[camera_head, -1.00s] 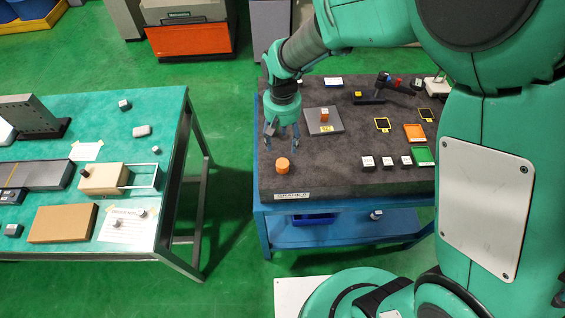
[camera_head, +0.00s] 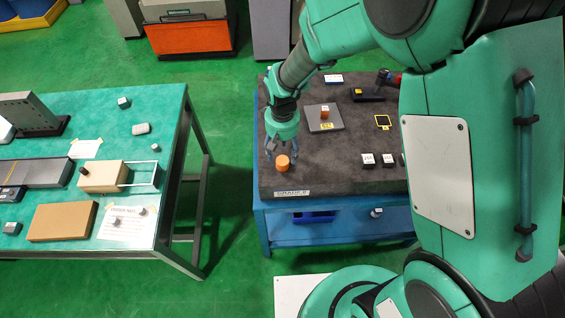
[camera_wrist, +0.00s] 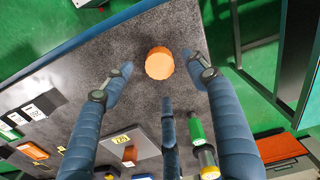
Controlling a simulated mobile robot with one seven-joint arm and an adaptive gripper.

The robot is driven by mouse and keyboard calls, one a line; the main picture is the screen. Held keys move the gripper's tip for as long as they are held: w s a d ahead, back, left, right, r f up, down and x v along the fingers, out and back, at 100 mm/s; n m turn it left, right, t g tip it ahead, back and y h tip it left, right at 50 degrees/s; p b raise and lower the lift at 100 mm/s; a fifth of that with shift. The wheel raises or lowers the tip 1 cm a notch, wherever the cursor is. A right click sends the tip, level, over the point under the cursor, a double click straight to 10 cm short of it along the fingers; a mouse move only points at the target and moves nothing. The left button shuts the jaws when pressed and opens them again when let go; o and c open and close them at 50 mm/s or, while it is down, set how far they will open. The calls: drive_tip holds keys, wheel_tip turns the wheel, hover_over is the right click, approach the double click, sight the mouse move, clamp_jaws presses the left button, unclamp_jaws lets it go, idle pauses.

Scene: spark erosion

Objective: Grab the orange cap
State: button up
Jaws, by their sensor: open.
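The orange cap (camera_head: 282,162) is a short round piece standing on the dark granite table (camera_head: 340,180) near its left front corner. It also shows in the wrist view (camera_wrist: 159,63), beyond and between the fingertips. My gripper (camera_head: 281,148) is open and empty, just behind the cap in the head view. In the wrist view my gripper's blue fingers (camera_wrist: 160,82) are spread, one to the left and one to the right of the cap, with a third between them below it. I cannot tell whether any finger touches the cap.
A grey plate (camera_head: 322,125) with a small orange block (camera_head: 324,112) lies behind the cap. Several white-topped cubes (camera_head: 368,159) stand to the right. Left, across a gap, is a green-topped table (camera_head: 85,105) with boxes and tools. The granite around the cap is clear.

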sight(282, 160)
drive_tip(key=shift+f, duration=0.4)
drive_tip(key=shift+f, duration=2.6)
drive_tip(key=shift+c, duration=0.5)
drive_tip(key=c, duration=1)
